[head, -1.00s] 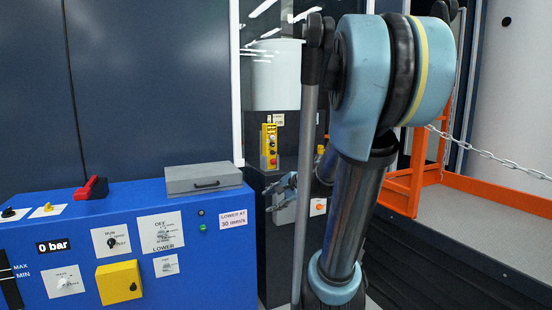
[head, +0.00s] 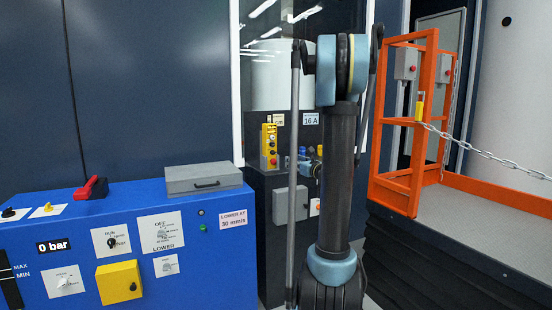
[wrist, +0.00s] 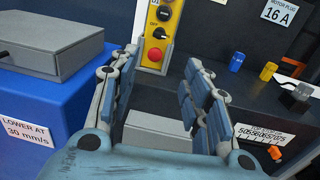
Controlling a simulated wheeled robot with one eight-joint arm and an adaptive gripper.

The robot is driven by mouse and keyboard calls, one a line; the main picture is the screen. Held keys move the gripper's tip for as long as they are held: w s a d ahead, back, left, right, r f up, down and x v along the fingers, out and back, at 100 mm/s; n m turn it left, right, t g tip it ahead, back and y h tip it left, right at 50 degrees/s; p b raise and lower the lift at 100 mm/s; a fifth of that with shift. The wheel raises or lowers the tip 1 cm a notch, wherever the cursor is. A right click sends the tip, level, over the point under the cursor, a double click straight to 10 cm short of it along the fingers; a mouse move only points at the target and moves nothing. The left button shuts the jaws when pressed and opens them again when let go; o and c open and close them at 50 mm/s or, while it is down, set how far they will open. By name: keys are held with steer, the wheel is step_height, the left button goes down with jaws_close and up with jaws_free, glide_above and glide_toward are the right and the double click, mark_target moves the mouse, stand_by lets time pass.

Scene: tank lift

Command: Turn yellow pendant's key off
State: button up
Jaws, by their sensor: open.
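The yellow pendant (head: 269,146) is mounted upright on the dark cabinet behind the blue console. In the wrist view the pendant (wrist: 146,60) shows at the top, with a black key switch (wrist: 162,34) marked OFF and a red button (wrist: 154,54) below it. Its upper part is cut off by the frame edge. My gripper (wrist: 165,65) is open and empty, its two fingers spread below and either side of the pendant's lower end, apart from it.
The blue console (head: 225,270) with a grey box (head: 203,178) on top stands to the left. Blue and yellow plugs (wrist: 237,61) and a black connector (wrist: 297,97) sit on the cabinet to the right. An orange railing (head: 375,140) with a chain stands further right.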

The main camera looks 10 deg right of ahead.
mark_target(273, 153)
steer(key=x, duration=1.7)
steer(key=shift+w+a, duration=0.1)
steer(key=shift+w, duration=0.05)
jaws_close()
